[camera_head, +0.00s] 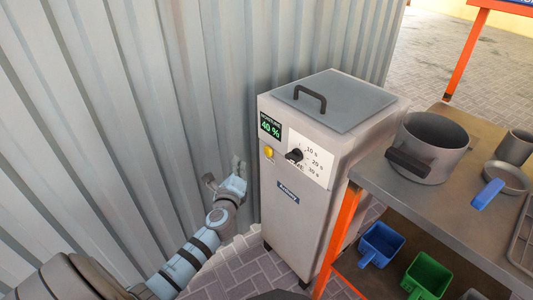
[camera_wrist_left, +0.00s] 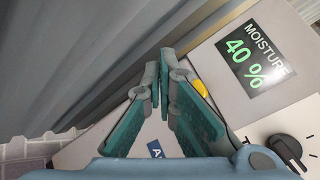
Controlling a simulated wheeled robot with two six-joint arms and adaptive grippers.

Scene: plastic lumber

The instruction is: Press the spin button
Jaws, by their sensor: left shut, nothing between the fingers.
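A grey box-shaped machine (camera_head: 293,222) stands by the corrugated wall. Its front has a round yellow button (camera_head: 268,151) below a display (camera_head: 270,126) reading 40 %, and a black knob (camera_head: 294,155) beside it. My left gripper (camera_head: 239,167) is shut and empty, just left of the machine's front and apart from the button in the head view. In the left wrist view the shut fingers (camera_wrist_left: 166,62) point forward; the yellow button (camera_wrist_left: 201,88) shows just right of them, partly hidden by a finger. I cannot tell the exact gap. My right gripper is not in view.
The corrugated metal wall (camera_head: 120,110) rises close behind and left of my left arm. An orange-framed grey table (camera_head: 435,205) stands right of the machine, with a pot (camera_head: 432,150) on top and blue (camera_head: 380,243) and green (camera_head: 426,275) scoops below.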

